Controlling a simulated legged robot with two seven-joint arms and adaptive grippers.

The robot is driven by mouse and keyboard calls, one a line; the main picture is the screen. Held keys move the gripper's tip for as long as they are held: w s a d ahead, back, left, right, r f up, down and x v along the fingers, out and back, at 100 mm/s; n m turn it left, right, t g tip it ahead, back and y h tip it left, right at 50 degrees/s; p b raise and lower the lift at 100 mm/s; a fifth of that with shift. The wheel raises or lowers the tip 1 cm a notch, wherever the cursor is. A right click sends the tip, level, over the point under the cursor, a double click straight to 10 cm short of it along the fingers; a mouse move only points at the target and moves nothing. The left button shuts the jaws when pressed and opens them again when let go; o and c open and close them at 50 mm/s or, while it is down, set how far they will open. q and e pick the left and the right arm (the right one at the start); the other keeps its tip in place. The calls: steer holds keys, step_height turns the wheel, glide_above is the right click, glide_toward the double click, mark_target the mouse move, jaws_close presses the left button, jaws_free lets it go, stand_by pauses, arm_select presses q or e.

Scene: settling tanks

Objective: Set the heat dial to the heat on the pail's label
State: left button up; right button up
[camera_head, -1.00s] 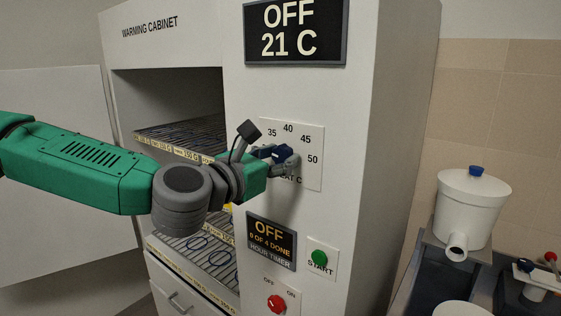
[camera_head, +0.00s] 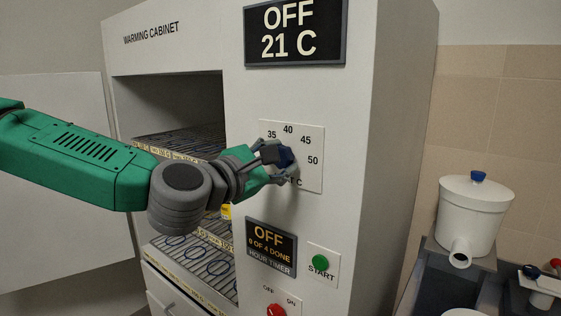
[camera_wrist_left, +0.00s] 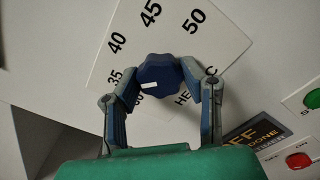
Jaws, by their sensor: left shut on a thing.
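The blue heat dial (camera_head: 287,157) sits on a white scale plate (camera_head: 312,178) on the warming cabinet's front. The plate reads 35, 40, 45 and 50; another number is partly hidden. My left gripper (camera_head: 278,159) is shut on the dial, one finger above and one below in the head view. In the left wrist view the fingers (camera_wrist_left: 163,73) hold the dial (camera_wrist_left: 160,70) from both sides. Its white mark (camera_wrist_left: 149,86) lies on the side of the partly hidden number, beyond 35. I cannot make out a pail label. My right gripper is not in view.
The display (camera_head: 295,32) reads OFF, 21 C. Below the dial are an hour timer (camera_head: 271,246) reading OFF, a green START button (camera_head: 320,262) and a red switch (camera_head: 276,310). Open shelves (camera_head: 180,143) lie left. A white lidded tank (camera_head: 472,212) stands right.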

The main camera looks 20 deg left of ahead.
arm_select(q)
steer(key=shift+f, duration=0.35)
steer(key=o, duration=1.1)
steer(key=shift+s, duration=0.1)
steer(key=shift+o, duration=0.2)
steer(key=shift+r, duration=0.2)
steer(key=shift+s+a, duration=0.1)
steer(key=shift+a, duration=0.05)
steer(key=v, duration=0.7)
steer(key=shift+a, duration=0.15)
steer(key=shift+s, duration=0.1)
